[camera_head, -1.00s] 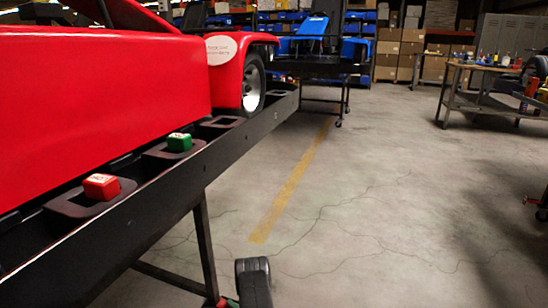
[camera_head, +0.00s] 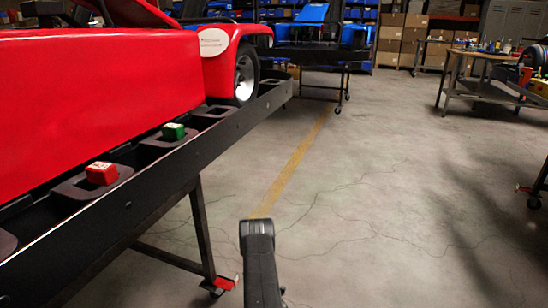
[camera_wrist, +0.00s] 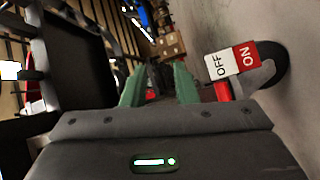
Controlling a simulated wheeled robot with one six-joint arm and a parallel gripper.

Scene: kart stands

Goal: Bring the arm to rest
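My arm (camera_head: 260,262) reaches up from the bottom edge of the head view, over bare floor to the right of the kart stand. My gripper is outside the head view. In the wrist view my gripper (camera_wrist: 158,86) shows two greenish fingers standing apart, with nothing seen between them. A caster brake with a white OFF and red ON label (camera_wrist: 231,64) shows just right of the fingers; I cannot tell its exact distance.
The black kart stand (camera_head: 165,172) carries a red kart (camera_head: 100,90), a red cube (camera_head: 101,173) and a green cube (camera_head: 173,131). Its caster has a red brake lever (camera_head: 226,283). A workbench (camera_head: 484,90) stands at the back right. The middle floor is clear.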

